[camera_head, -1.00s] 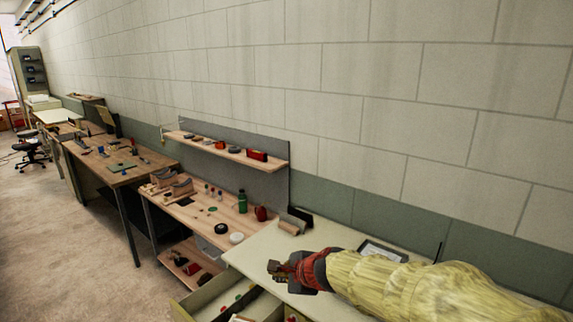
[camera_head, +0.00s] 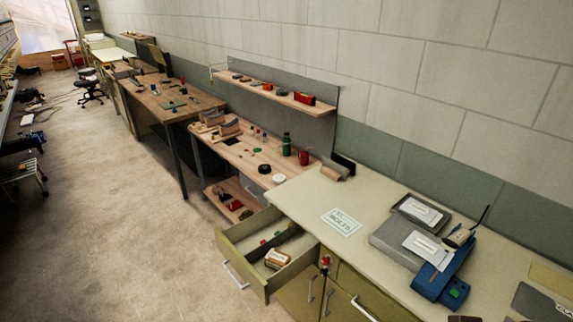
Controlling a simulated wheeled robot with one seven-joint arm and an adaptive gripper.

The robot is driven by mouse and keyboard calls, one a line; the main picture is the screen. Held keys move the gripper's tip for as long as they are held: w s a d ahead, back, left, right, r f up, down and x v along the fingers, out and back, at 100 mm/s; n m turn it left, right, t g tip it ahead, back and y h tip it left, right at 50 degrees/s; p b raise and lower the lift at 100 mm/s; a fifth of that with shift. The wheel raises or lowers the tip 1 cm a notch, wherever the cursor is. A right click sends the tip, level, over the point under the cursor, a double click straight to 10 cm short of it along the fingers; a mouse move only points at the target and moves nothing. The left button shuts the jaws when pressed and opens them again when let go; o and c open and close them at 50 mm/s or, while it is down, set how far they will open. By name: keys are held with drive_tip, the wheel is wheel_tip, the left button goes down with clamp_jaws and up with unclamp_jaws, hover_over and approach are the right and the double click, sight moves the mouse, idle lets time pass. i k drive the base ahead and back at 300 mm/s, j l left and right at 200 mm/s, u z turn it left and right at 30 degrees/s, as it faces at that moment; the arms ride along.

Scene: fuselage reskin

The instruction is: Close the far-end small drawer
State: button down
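The small drawer (camera_head: 243,270) at the far end of the olive cabinet stands pulled out, with a pale bar handle (camera_head: 236,276) on its front. Inside it lie a small box with a printed label (camera_head: 277,259) and several small red and green items. A divider runs through the drawer. The cabinet's pale worktop (camera_head: 297,199) is above and to the right of it. My gripper is not in view, and nothing of mine is seen touching the drawer.
Grey devices (camera_head: 400,237) and a blue tool (camera_head: 443,279) sit on the worktop. A wooden workbench (camera_head: 245,153) with a shelf adjoins the cabinet's far end. The concrete floor (camera_head: 120,230) left of the drawer is clear. Stools stand farther away.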

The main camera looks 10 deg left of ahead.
sight(245, 245)
drive_tip(key=i+j+u, duration=0.1)
drive_tip(key=j+u, duration=0.25)
drive_tip(key=i+j+u, duration=0.15)
drive_tip(key=u, duration=0.25)
drive_tip(key=i+j+u, duration=0.15)
drive_tip(key=u, duration=0.2)
